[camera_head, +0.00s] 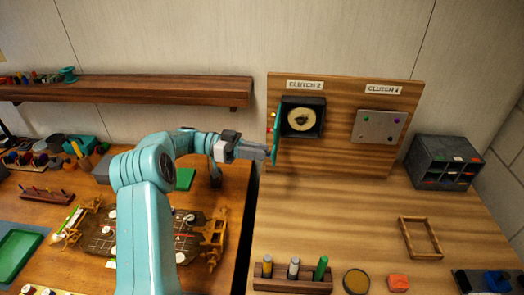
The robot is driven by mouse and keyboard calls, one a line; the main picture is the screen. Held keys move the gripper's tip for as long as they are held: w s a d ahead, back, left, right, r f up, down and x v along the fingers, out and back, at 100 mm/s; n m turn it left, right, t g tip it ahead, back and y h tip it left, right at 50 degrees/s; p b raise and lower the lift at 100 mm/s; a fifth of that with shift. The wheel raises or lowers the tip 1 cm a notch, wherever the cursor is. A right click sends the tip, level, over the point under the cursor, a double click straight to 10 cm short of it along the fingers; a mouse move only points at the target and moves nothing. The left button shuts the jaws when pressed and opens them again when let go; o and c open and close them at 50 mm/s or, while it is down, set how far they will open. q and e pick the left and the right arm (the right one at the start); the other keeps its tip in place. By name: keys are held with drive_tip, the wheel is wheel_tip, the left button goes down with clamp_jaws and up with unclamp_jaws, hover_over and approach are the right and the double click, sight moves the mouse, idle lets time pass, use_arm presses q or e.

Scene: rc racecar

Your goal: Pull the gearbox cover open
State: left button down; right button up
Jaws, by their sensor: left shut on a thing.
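The gearbox (318,117) is a dark square housing on the upright wooden panel, below the label "CLUTCH 2". Its front is open, and a round cream disc (302,119) shows inside. The teal gearbox cover (275,135) stands swung out at the housing's left side, seen nearly edge-on. My left gripper (268,153) is at the cover's lower part, shut on it. The exact grip on the cover is too small to see. My right gripper is not in view.
A closed grey plate (379,127) sits under "CLUTCH 4". A dark cubby box (443,163) stands at right. A wooden frame (420,238), a rack (293,277) and small items lie on the table. A car chassis (150,232) is at left. The table's middle is clear.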

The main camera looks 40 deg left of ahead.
use_arm(q)
drive_tip(key=shift+a+m+g, duration=0.3)
drive_tip(key=shift+a, duration=0.05)
drive_tip(key=shift+s+h, duration=0.1)
drive_tip(key=shift+h, duration=0.2)
drive_tip(key=c, duration=1)
unclamp_jaws()
